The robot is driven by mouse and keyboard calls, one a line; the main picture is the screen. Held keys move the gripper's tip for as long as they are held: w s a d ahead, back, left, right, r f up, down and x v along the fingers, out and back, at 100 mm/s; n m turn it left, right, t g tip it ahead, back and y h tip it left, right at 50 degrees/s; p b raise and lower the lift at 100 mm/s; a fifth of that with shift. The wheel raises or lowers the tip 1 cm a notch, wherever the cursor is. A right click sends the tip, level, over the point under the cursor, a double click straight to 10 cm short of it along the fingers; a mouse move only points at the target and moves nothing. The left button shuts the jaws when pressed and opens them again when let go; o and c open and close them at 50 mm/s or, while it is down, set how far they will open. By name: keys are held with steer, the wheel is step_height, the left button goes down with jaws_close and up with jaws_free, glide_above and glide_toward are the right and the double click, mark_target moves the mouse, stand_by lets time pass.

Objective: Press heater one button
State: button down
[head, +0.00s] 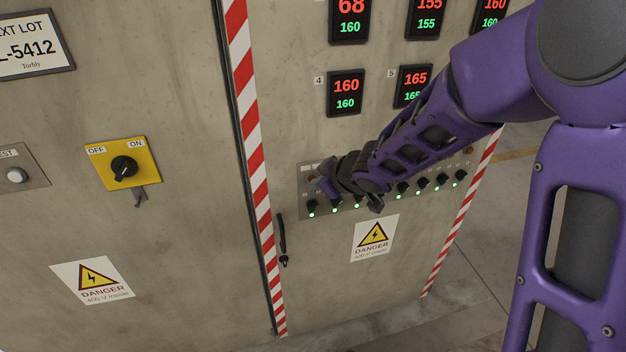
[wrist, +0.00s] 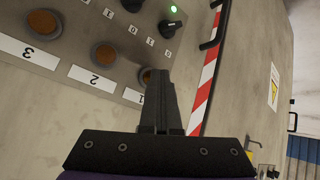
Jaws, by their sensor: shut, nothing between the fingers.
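In the wrist view the button panel (wrist: 72,45) carries round orange-brown buttons over white number labels. Button 3 (wrist: 44,23) and button 2 (wrist: 103,53) show fully. Button 1 (wrist: 146,76) is partly hidden behind my fingers, and its label is cut off by them. My gripper (wrist: 160,80) is shut and empty, its tips over or right beside button 1; I cannot tell whether they touch it. In the head view my gripper (head: 322,184) is at the left end of the panel, and my arm hides the buttons there.
Black selector knobs (head: 420,184) with green lamps line the panel's lower row. Temperature displays (head: 346,93) are above. A yellow OFF/ON switch (head: 123,165) is on the left cabinet. A black door handle (head: 282,240) stands out near the striped edge (head: 262,190).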

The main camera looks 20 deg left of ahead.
steer(key=shift+s+d, duration=0.4)
steer(key=shift+s, duration=0.3)
steer(key=s+d, duration=0.1)
steer(key=s, duration=0.1)
steer(key=s+d, duration=0.1)
steer(key=s, duration=0.1)
steer(key=shift+s+d+b, duration=0.1)
steer(key=shift+d+b, duration=0.2)
steer(key=shift+d, duration=0.05)
stand_by(0.5)
